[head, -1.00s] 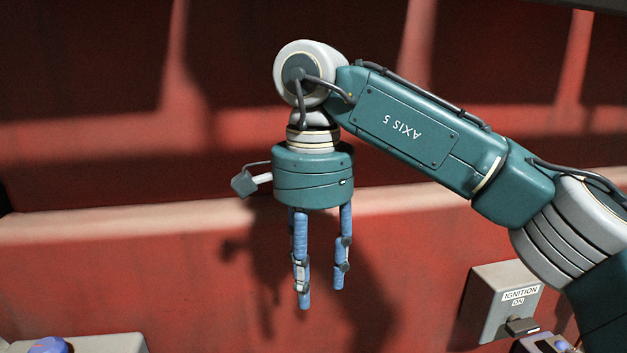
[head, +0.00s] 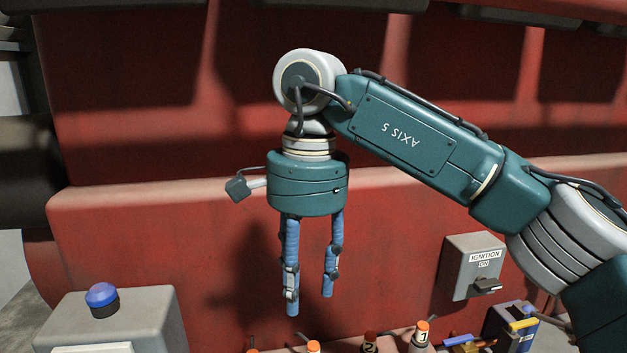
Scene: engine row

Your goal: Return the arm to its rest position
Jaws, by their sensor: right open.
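My right arm comes in from the right side of the head view, with "AXIS 5" on its teal forearm. Its gripper (head: 310,303) hangs straight down in front of the red engine wall. The blue fingers are apart, with nothing between them. The fingertips are above the row of small things at the bottom edge and touch none of them. My left gripper does not show.
A grey box with a blue dome button (head: 102,295) stands at lower left. Orange-capped bottles, one numbered 1 (head: 421,335), and a blue caddy (head: 507,327) line the bottom right.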

